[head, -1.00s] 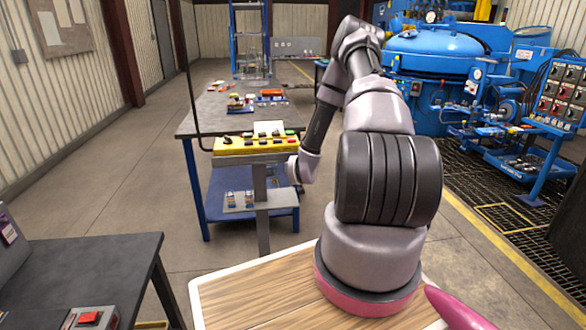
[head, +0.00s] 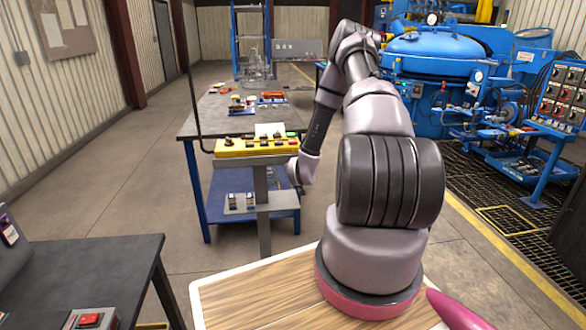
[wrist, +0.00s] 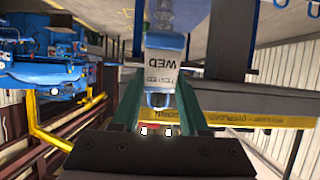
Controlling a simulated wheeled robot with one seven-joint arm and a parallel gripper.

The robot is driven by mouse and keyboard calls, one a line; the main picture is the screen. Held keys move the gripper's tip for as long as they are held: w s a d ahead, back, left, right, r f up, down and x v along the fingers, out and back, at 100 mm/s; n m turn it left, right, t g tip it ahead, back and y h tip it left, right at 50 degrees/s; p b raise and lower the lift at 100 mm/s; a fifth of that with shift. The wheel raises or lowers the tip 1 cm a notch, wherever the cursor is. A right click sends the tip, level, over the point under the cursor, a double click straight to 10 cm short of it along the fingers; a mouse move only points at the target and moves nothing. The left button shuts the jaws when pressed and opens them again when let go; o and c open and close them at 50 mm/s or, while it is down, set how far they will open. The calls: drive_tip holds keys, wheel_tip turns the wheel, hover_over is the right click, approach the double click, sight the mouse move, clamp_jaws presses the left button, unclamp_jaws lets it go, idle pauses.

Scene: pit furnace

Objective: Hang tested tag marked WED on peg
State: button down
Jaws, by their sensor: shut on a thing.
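In the head view the gripper and held tag are largely hidden near the control stand.
The yellow push-button box (head: 258,147) tops the stand above the plate. Behind it is a workbench (head: 200,122) with a blue lower shelf. A dark table (head: 95,270) is at front left. The blue furnace (head: 440,55) stands at back right. Open floor lies left of the stand.

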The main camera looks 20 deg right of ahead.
drive_tip(key=shift+c, duration=1.8)
unclamp_jaws()
drive_tip(key=v, duration=1.1)
drive_tip(key=s+a+r+g+y, duration=0.1)
drive_tip(key=a+r, duration=0.2)
drive_tip(key=r, duration=1)
drive_tip(key=s+a+r+g+y, duration=0.1)
drive_tip(key=a+r, duration=0.2)
drive_tip(key=r, duration=0.9)
drive_tip(key=s+a+r+g+y, duration=0.1)
drive_tip(key=s+a+r, duration=0.2)
drive_tip(key=s+r, duration=0.2)
drive_tip(key=s+a+r+g+y, duration=0.1)
drive_tip(key=s+a+r, duration=0.2)
drive_tip(key=s, duration=0.9)
drive_tip(key=s+a+r+m+g+y, duration=0.1)
drive_tip(key=s+a+r, duration=0.2)
drive_tip(key=s+r, duration=0.4)
drive_tip(key=shift+s+a+g+y, duration=0.3)
drive_tip(key=shift+s+y, duration=0.1)
drive_tip(key=shift+s, duration=0.55)
